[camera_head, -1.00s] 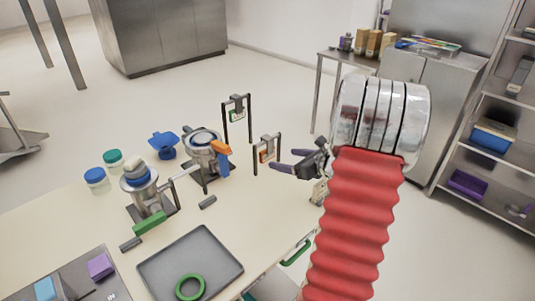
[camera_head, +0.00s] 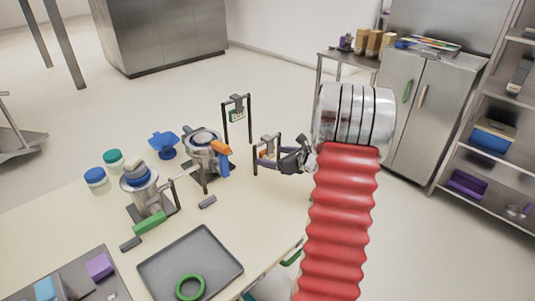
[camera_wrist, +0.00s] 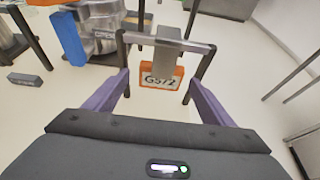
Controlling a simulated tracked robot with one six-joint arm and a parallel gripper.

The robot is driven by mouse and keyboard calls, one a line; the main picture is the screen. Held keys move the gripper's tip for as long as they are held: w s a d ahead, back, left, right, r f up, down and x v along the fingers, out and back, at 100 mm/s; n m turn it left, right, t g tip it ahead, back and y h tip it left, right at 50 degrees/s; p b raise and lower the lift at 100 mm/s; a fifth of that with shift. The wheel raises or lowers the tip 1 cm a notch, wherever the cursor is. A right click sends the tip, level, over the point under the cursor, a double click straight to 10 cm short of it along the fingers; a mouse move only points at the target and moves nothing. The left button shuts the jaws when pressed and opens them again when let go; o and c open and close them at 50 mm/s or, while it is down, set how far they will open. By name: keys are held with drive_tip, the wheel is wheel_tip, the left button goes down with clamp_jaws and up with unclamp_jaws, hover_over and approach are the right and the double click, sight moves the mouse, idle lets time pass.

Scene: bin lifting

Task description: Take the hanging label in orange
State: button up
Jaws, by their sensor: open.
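The orange hanging label (camera_wrist: 161,82) hangs by a grey clip from the bar of a dark frame stand (camera_wrist: 207,62) in the wrist view. It reads something like "G572". In the head view the orange label (camera_head: 266,153) is partly covered by my gripper. My gripper (camera_wrist: 158,88) is open, with its two purple fingers on either side of the label. I cannot tell whether a finger touches the label or the stand's posts.
A grey tray (camera_head: 190,264) with a green ring lies in front. Floor is open beyond the table.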

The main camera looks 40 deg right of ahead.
sight(267, 154)
drive_tip(key=shift+x, duration=1.7)
drive_tip(key=shift+c, duration=0.7)
drive_tip(key=c, duration=0.9)
